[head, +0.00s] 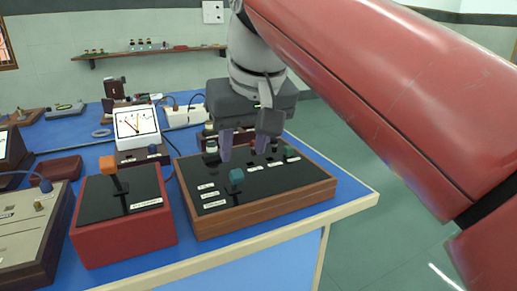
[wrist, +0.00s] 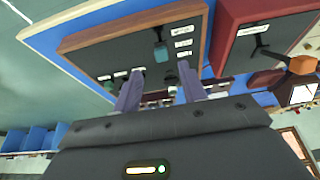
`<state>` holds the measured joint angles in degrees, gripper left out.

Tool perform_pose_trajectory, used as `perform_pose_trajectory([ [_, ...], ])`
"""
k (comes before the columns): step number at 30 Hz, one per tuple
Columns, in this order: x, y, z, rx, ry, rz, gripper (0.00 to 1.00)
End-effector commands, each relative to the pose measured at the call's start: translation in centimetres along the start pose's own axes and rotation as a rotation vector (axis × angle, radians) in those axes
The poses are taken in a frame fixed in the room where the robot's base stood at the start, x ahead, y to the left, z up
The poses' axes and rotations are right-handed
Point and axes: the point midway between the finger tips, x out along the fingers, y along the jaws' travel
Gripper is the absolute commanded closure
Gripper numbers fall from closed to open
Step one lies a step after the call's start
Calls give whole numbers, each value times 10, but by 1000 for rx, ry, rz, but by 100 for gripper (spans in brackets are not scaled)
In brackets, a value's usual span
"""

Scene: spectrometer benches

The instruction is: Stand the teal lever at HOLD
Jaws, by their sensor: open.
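The teal lever (head: 236,178) stands up from the black top of a wooden-sided box (head: 262,207), beside a column of three white labels (head: 208,195) whose text is too small to read. In the wrist view the teal lever (wrist: 160,50) shows beyond my fingertips, near the same labels (wrist: 183,43). My gripper (head: 243,145) is open and empty above the back part of the box, behind and above the lever in the head view. Its two fingers (wrist: 160,78) are spread apart and do not touch the lever. Which label the lever is at cannot be told.
A red box (head: 125,238) with an orange-knobbed lever (head: 108,165) stands close on the left. Green knobs (head: 291,153) and more labels sit at the box's back right. A white dial meter (head: 136,122) stands behind. The bench's right edge (head: 355,203) is near, with floor beyond.

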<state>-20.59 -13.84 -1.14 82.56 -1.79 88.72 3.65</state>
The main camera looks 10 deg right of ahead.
Motion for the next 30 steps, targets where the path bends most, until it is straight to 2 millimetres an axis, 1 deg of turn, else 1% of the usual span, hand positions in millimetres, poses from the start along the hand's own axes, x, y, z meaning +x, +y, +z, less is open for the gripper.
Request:
perform_pose_trajectory([
  [1,-5,-3,-5,-7,-1,-3,58],
  [2,-6,-4,-6,-8,-2,-3,58],
  [5,-2,-5,-7,-10,-6,-4,58],
  [8,12,-5,-6,-10,-6,-4,58],
  [15,50,-5,-6,-10,-6,-4,58],
  [18,61,-5,-6,-9,-4,-4,58],
  [22,69,-5,-6,-9,-3,-4,58],
  [29,70,-5,-6,-9,-2,-4,58],
  [30,70,-5,-6,-9,-2,-4,60],
])
